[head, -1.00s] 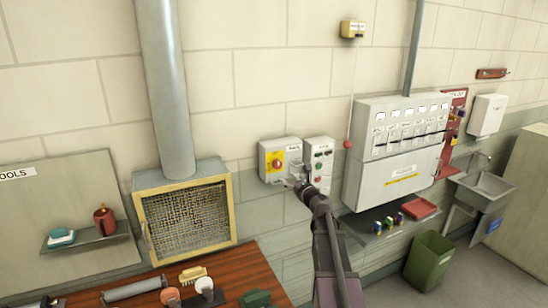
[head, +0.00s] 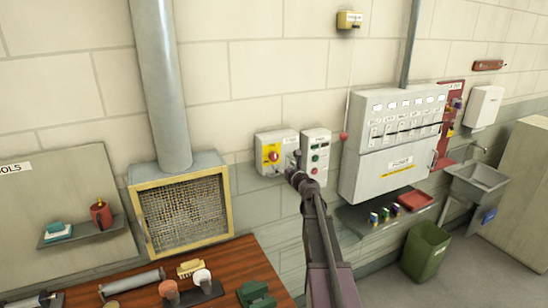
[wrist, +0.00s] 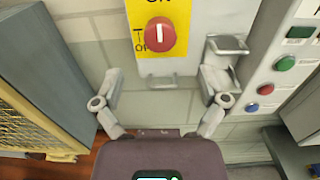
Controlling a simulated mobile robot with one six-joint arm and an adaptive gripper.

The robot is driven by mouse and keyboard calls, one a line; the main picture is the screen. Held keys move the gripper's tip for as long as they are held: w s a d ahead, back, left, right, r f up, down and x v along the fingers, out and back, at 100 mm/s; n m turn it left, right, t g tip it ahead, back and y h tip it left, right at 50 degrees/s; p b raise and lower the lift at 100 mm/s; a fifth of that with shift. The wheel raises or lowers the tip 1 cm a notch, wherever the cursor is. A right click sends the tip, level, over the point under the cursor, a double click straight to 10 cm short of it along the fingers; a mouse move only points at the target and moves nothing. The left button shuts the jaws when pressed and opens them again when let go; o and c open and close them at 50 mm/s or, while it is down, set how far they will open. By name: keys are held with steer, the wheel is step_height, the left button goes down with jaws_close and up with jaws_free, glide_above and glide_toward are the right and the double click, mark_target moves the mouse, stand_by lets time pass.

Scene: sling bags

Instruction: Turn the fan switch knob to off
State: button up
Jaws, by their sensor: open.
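The fan switch is a grey wall box (head: 277,147) with a round red knob (head: 273,157) on a yellow plate. In the wrist view, the knob (wrist: 160,37) has an upright white bar, with "ON" above it and a partly hidden "OF..." at its lower left. My gripper (wrist: 163,78) is open and empty. Its two fingers are spread below the knob, one to each side, and appear apart from it. In the head view, my gripper (head: 292,162) is at the lower right of the switch box and hides part of it.
A metal bracket (wrist: 228,46) sticks out right of the knob, near the right finger. A control box (head: 316,157) with green and red buttons stands close on the right. A yellow-framed mesh vent (head: 184,215) is at left, above a wooden bench (head: 232,264).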

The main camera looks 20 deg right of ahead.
mark_target(276, 157)
steer(key=w, duration=0.8)
steer(key=shift+w+a, duration=0.1)
steer(key=shift+w, duration=0.3)
steer(key=c, duration=1.1)
